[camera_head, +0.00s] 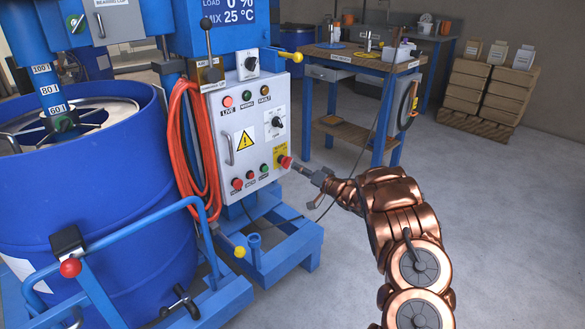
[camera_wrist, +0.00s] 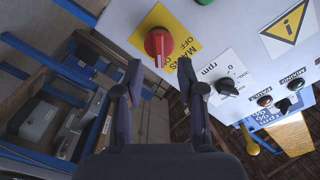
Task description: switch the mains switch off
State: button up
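The mains switch is a red rotary knob on a yellow plate, low on the right side of the pale control panel. In the head view the knob (camera_head: 285,161) is small and sits just beyond my gripper (camera_head: 301,169). In the wrist view the red knob (camera_wrist: 157,43) is at top centre, its yellow plate (camera_wrist: 190,38) lettered MAINS and OFF. My gripper (camera_wrist: 160,75) is open and empty there, one finger each side of the knob's line. The knob is ahead of the fingertips. I cannot tell which label the knob points to.
The control panel (camera_head: 222,125) also carries a black rpm dial (camera_head: 277,122), lamps and push buttons. An orange hose (camera_head: 186,130) hangs to its left, and a blue drum (camera_head: 95,200) stands further left. A workbench (camera_head: 345,62) stands behind.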

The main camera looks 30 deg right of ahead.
aim_at(290, 164)
jog(key=shift+b+x, duration=0.35)
jog(key=shift+x, duration=1.9)
grip_shut()
